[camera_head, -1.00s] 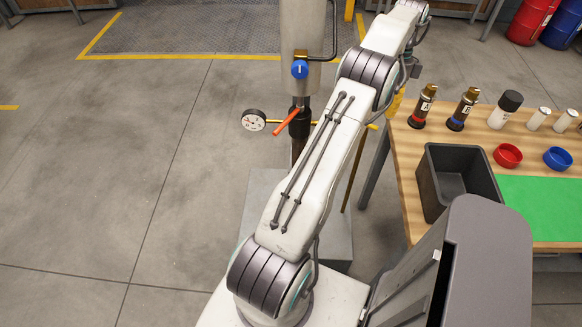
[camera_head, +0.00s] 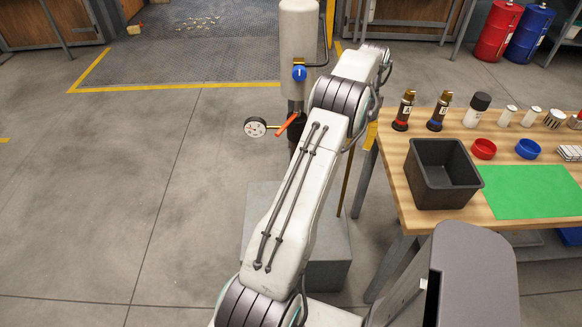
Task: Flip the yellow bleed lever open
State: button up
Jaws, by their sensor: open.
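The yellow bleed lever cannot be made out; my arm covers the area right of the pipe fitting. A pale upright cylinder (camera_head: 298,35) stands on a grey block (camera_head: 262,205). It carries a blue knob (camera_head: 299,73), and below that an orange-red lever (camera_head: 287,125) slanting down to the left. A round white gauge (camera_head: 256,127) sticks out to the left. My arm reaches up past the right side of this assembly, with its far end right of the cylinder. My gripper cannot be made out at that end.
A wooden table (camera_head: 400,187) stands at right with a dark bin (camera_head: 443,175), a green mat (camera_head: 530,192), bottles, and red and blue caps. A yellow patch (camera_head: 371,135) shows at its left edge. Floor at left is clear. Drums stand at the back right.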

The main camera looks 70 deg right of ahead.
jog(key=w+a+n+b, duration=0.1)
jog(key=w+a+n, duration=1)
jog(key=w+a, duration=0.1)
jog(key=shift+w+a+b, duration=0.15)
jog(key=shift+w+b, duration=0.2)
jog(key=shift+b, duration=0.05)
jog(key=shift+o, duration=0.3)
